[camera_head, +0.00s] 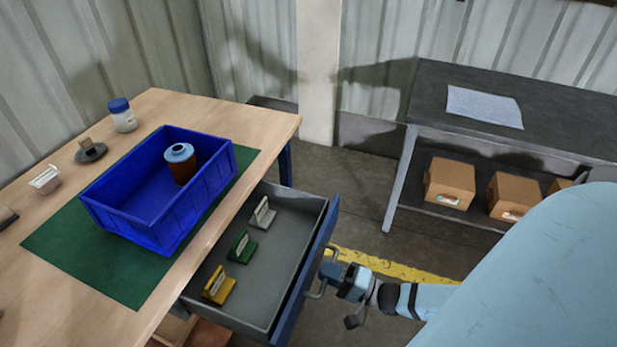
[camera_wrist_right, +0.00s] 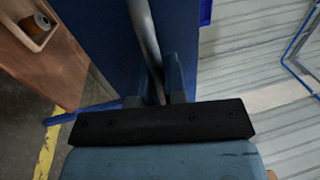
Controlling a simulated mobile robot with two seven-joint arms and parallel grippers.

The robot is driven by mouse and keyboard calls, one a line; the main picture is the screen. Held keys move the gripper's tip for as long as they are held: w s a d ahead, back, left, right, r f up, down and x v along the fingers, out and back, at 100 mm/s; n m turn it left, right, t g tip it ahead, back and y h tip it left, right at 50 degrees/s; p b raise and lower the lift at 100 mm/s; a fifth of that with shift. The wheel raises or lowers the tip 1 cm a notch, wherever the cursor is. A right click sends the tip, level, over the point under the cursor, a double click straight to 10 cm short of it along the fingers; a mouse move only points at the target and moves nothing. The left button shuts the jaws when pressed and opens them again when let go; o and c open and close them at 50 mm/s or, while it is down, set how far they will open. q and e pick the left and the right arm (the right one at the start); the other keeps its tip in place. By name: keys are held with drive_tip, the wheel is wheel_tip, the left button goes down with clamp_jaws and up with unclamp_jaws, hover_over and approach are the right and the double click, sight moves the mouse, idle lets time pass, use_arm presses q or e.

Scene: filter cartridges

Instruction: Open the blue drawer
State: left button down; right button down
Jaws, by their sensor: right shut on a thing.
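The blue drawer (camera_head: 309,270) stands pulled out from under the wooden table, its grey inside showing. Three holders lie in it: a grey one (camera_head: 262,214), a green one (camera_head: 242,247) and a yellow one (camera_head: 218,286). My right gripper (camera_head: 327,272) is at the outer face of the drawer front, shut on the drawer's metal handle (camera_head: 315,292). In the right wrist view the handle bar (camera_wrist_right: 146,40) runs between the fingers of my right gripper (camera_wrist_right: 160,85), against the blue front (camera_wrist_right: 95,40). My left gripper is not in view.
On the wooden table (camera_head: 262,121), a blue crate (camera_head: 155,235) holding a brown cartridge (camera_head: 184,170) stands on a green mat (camera_head: 60,245). A blue-capped jar (camera_head: 122,115) stands behind. A dark bench (camera_head: 425,85) with cardboard boxes (camera_head: 449,182) below stands right. Floor between is clear.

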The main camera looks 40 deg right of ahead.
drive_tip(key=shift+v, duration=0.8)
drive_tip(key=shift+r, duration=0.2)
drive_tip(key=c, duration=1.2)
unclamp_jaws()
drive_tip(key=v, duration=1.4)
